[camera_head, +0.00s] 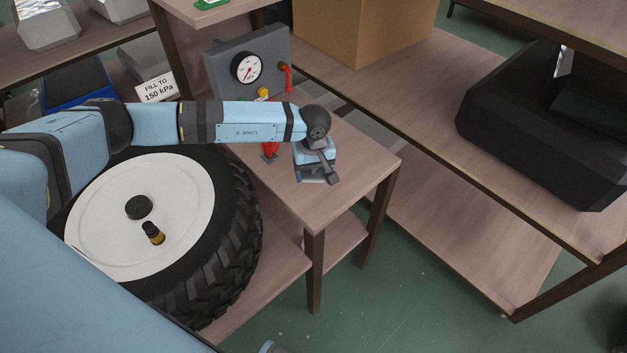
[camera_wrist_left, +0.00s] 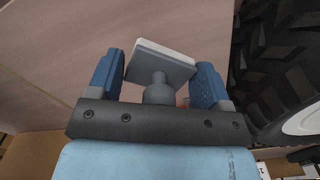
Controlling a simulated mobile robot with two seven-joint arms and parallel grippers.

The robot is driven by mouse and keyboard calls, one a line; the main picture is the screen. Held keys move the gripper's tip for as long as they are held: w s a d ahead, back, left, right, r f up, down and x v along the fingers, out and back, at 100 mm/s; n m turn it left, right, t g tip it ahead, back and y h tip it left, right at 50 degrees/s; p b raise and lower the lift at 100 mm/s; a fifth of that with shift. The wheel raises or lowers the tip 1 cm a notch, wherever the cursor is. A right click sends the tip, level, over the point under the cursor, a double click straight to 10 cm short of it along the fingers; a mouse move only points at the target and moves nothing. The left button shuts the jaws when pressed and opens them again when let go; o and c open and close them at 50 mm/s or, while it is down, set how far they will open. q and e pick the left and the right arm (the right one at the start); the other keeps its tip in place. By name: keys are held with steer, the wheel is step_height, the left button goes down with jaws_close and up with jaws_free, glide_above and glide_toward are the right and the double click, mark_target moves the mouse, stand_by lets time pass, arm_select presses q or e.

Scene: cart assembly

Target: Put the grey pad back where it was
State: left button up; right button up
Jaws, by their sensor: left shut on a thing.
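My left gripper (camera_head: 316,168) is over the right end of the small wooden table (camera_head: 345,160) in the head view. In the left wrist view its two blue fingers (camera_wrist_left: 158,85) are shut on the grey pad (camera_wrist_left: 162,64). The pad is a flat, pale-edged square plate with a round stem behind it, and the stem sits between the fingers. In the head view the wrist and fingers mostly hide the pad. I cannot tell whether the pad touches the tabletop. My right gripper does not show.
A grey panel with a pressure gauge (camera_head: 247,67) stands at the table's back, a red item (camera_head: 269,152) partly hidden before it. A big tyre (camera_head: 230,215) with a white hub lies left, under my arm. A sign (camera_head: 157,88) reads "FILL TO 150 kPa". A cardboard box (camera_head: 365,30) stands behind.

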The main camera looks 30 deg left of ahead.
mark_target(314, 188)
arm_select(q)
steer(key=shift+f, duration=2.2)
steer(key=shift+f, duration=0.25)
steer(key=o, duration=0.9)
steer(key=shift+r, duration=0.1)
steer(key=shift+r, duration=0.1)
step_height(314, 188, up, 12)
steer(key=shift+r+b, duration=0.1)
steer(key=shift+b, duration=0.25)
